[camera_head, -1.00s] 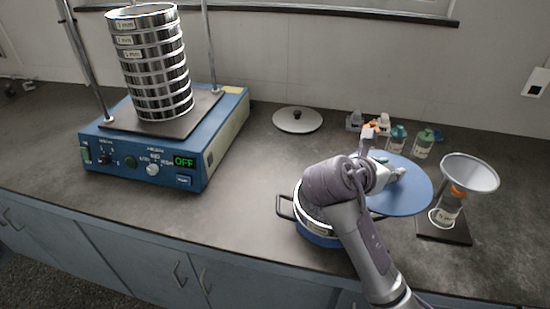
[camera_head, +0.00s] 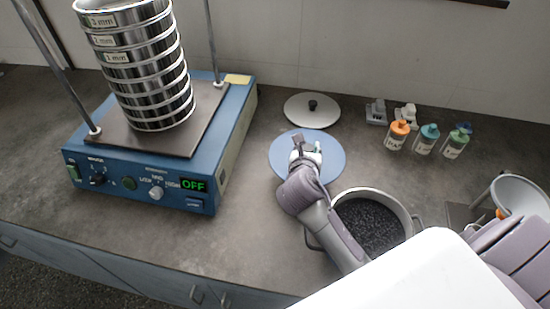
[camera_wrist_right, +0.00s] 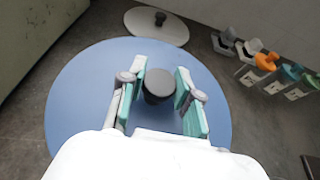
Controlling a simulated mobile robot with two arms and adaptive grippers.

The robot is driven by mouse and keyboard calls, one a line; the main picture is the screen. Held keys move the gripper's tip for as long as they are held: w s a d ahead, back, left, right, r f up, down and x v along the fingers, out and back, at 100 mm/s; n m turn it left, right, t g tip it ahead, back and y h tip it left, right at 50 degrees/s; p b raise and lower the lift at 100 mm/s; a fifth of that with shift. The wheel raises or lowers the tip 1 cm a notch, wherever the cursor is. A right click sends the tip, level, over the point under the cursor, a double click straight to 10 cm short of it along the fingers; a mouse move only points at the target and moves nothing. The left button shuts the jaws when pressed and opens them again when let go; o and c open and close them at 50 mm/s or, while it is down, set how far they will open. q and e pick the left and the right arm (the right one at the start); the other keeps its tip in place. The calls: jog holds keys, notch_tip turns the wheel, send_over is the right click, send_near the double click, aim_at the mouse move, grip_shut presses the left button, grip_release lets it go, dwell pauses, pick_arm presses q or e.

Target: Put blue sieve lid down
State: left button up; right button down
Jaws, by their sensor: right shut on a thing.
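The blue sieve lid (camera_head: 328,167) is a flat blue disc with a dark knob (camera_wrist_right: 157,92). It is over the counter between the shaker and the pot, just in front of the white lid. I cannot tell if it touches the counter. My right gripper (camera_head: 306,150) is above it, with its teal-padded fingers (camera_wrist_right: 161,92) shut on the knob in the right wrist view. The pot (camera_head: 411,225) of dark granules is open, partly hidden by my arm. My left gripper is not in view.
The blue sieve shaker (camera_head: 226,140) with its sieve stack (camera_head: 150,80) stands at left, showing OFF. A white lid (camera_head: 300,112) lies behind. Small bottles (camera_head: 427,138) and a funnel (camera_head: 520,196) are at right. The counter between shaker and blue lid is clear.

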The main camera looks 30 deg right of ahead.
aim_at(281, 151)
jog(key=w+a+f, duration=0.2)
jog(key=w, duration=0.1)
jog(key=w+a+f, duration=0.2)
jog(key=shift+w+a+b, duration=0.1)
jog(key=shift+w+b, duration=0.15)
jog(key=shift+b, duration=0.05)
jog(key=shift+w+a+f, duration=0.2)
jog(key=shift+f, duration=0.15)
notch_tip(281, 151, down, 3)
jog(key=shift+f, duration=0.2)
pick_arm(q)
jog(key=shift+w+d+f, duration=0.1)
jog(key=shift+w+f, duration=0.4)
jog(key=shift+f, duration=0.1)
pick_arm(e)
jog(key=shift+f, duration=0.1)
jog(key=c, duration=0.8)
grip_release()
jog(key=shift+f, duration=0.15)
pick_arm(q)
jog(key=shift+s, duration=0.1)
